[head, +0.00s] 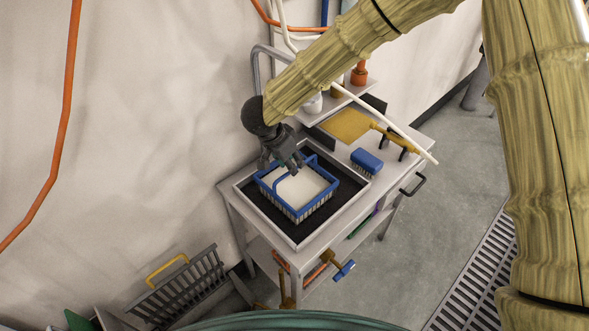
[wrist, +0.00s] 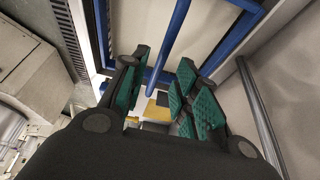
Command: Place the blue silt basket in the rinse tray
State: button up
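The blue handle bar (wrist: 172,40) runs into that gap from above. I cannot tell whether either finger touches it.
A blue brush (head: 366,162) lies right of the tray. A yellow paddle (head: 350,125) and a pale rod (head: 385,124) are behind it. A wall is close on the left. A slatted rack (head: 180,290) stands at lower left. The floor right of the cart is open.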

jog(key=v, duration=0.6)
jog(key=shift+r+b, duration=0.35)
jog(key=shift+b, duration=0.1)
